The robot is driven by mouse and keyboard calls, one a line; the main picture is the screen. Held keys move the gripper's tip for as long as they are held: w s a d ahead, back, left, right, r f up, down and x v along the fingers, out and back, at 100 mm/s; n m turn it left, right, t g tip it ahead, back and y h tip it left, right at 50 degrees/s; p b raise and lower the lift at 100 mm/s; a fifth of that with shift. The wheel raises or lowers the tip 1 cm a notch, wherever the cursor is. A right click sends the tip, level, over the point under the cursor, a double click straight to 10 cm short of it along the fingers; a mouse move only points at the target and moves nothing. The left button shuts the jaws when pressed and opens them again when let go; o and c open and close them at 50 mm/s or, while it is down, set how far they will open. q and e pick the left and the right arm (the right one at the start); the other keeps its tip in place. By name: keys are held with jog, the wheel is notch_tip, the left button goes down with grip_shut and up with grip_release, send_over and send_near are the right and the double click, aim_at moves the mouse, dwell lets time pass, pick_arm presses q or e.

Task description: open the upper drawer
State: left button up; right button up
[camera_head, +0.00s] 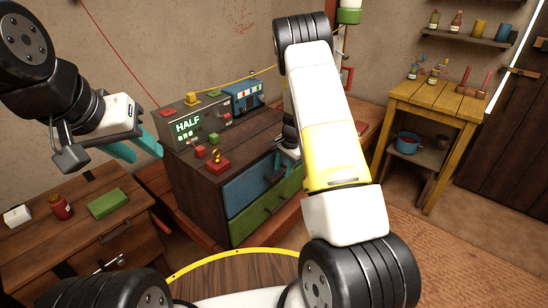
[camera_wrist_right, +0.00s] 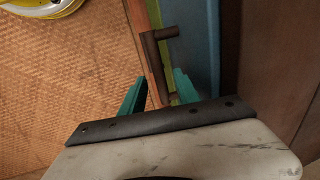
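A dark wood cabinet (camera_head: 200,195) stands in the middle of the head view. Its upper drawer (camera_head: 245,190) has a blue front and looks shut. The green lower drawer (camera_head: 250,217) is below it. My right gripper (camera_head: 288,158) is at the blue front, partly hidden by my own arm. In the right wrist view the teal fingertips (camera_wrist_right: 158,92) are apart, one on each side of a dark bar handle (camera_wrist_right: 158,60) by the blue front (camera_wrist_right: 204,45). Contact cannot be made out. My left gripper (camera_head: 132,147) is open and empty left of the cabinet.
On the cabinet stand a device reading "HALF" (camera_head: 190,122), a blue box (camera_head: 247,97) and a red block with a yellow knob (camera_head: 217,162). A low wooden table (camera_head: 85,238) stands at left, a yellow table (camera_head: 440,98) at right. Matted floor (camera_head: 450,245) is clear at right.

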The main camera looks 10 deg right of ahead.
jog(key=shift+w+f, duration=0.1)
jog(key=shift+f, duration=0.25)
grip_shut()
jog(key=shift+r, duration=0.1)
dwell(1.1)
